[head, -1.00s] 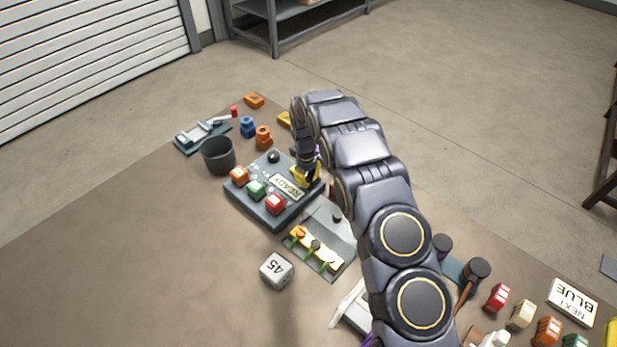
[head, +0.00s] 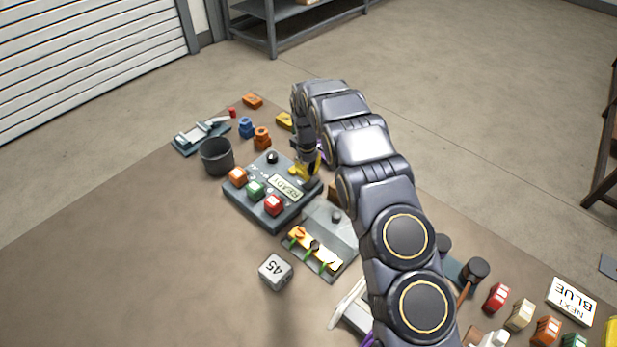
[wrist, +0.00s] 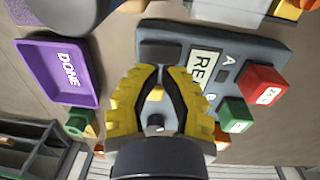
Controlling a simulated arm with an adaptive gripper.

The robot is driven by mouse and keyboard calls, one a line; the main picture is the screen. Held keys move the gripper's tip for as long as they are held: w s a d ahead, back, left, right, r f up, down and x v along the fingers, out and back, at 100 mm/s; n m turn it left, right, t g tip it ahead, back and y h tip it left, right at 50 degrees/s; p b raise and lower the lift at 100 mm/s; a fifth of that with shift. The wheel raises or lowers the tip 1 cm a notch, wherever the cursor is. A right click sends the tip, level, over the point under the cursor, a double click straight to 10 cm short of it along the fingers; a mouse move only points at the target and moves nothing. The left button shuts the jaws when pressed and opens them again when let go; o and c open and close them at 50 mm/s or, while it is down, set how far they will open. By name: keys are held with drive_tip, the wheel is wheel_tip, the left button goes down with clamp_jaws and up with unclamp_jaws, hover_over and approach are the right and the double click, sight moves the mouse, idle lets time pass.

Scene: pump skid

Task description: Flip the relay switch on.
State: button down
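A dark grey control panel (head: 245,206) carries a READY plate (head: 285,187), an orange, a green and a red button, and a black knob (head: 272,157). No part is legibly marked as the relay switch, so I cannot tell which it is. My gripper (head: 307,176) is over the far right part of the panel. In the wrist view, its yellow fingers (wrist: 164,70) have a narrow gap, with nothing visibly held. The fingertips are at a dark block (wrist: 160,52) on the panel beside the READY plate (wrist: 203,72); contact is unclear. A small dark knob (wrist: 157,122) shows between the fingers.
A second grey panel (head: 343,235) with coloured parts lies nearer, and a die marked 45 (head: 276,271) sits beside it. A black cup (head: 217,156) stands left. A purple DONE tray (wrist: 52,92) lies beside the panel. The table's left front is clear.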

sight(305, 184)
wheel_tip(305, 184, up, 11)
drive_tip(key=a, duration=0.1)
drive_tip(key=s+d+r+m, duration=0.3)
drive_tip(key=s+d+r, duration=0.2)
drive_tip(key=s+r, duration=0.4)
drive_tip(key=s+d+r+m, duration=0.1)
drive_tip(key=s+m, duration=0.1)
drive_tip(key=s, duration=0.9)
drive_tip(key=s+r+m+g, duration=0.1)
drive_tip(key=s+m, duration=0.1)
drive_tip(key=s, duration=0.9)
drive_tip(key=s+d+r+m+g, duration=0.1)
drive_tip(key=s+m, duration=0.1)
drive_tip(key=s, duration=0.9)
drive_tip(key=shift+d+r, duration=0.35)
